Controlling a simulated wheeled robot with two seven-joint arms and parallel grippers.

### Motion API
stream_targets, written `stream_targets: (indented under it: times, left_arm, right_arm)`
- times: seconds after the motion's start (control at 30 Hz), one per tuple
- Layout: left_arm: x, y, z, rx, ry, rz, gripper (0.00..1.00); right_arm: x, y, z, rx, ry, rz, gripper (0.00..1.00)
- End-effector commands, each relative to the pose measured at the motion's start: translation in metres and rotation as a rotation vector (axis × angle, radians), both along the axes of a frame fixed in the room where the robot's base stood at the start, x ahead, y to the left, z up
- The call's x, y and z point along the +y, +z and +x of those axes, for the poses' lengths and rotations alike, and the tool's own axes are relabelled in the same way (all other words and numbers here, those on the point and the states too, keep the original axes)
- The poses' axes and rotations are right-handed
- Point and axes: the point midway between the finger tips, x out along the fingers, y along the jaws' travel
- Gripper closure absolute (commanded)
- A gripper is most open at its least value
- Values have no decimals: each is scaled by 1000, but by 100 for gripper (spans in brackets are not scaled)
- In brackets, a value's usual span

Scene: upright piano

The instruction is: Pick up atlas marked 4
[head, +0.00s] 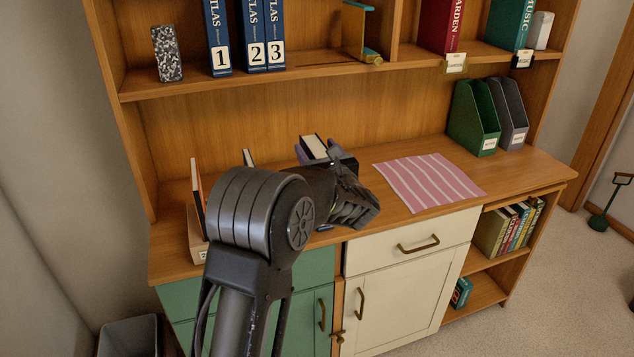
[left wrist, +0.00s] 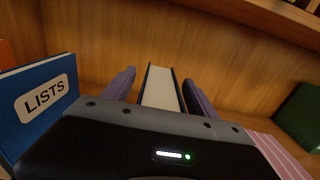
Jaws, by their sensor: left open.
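A blue-covered book (head: 314,147) with its white page edges showing stands on the desk top, partly hidden behind my left gripper (head: 322,160). No number shows on it, so I cannot tell from its face that it is atlas 4. In the left wrist view the book (left wrist: 162,90) lies between the two spread fingers of my left gripper (left wrist: 160,88), with the jaws open around it. Whether a finger touches it is unclear. Atlases marked 1 (head: 218,35), 2 (head: 253,35) and 3 (head: 275,35) stand on the shelf above. My right gripper is out of view.
A blue book labelled LISTS (left wrist: 40,105) stands left of the gripper. A speckled block (head: 167,54) and a wooden bookend (head: 358,35) flank the atlases.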

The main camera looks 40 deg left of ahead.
Motion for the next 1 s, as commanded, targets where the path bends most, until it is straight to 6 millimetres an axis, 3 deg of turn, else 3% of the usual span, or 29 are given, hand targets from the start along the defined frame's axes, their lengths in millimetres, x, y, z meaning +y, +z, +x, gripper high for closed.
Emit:
stream_targets:
  times: [0.2, 1.0]
  left_arm:
    - [0, 0, 0, 0, 0, 0, 33]
    - [0, 0, 0, 0, 0, 0, 98]
  right_arm:
    - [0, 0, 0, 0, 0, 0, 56]
    - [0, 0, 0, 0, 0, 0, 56]
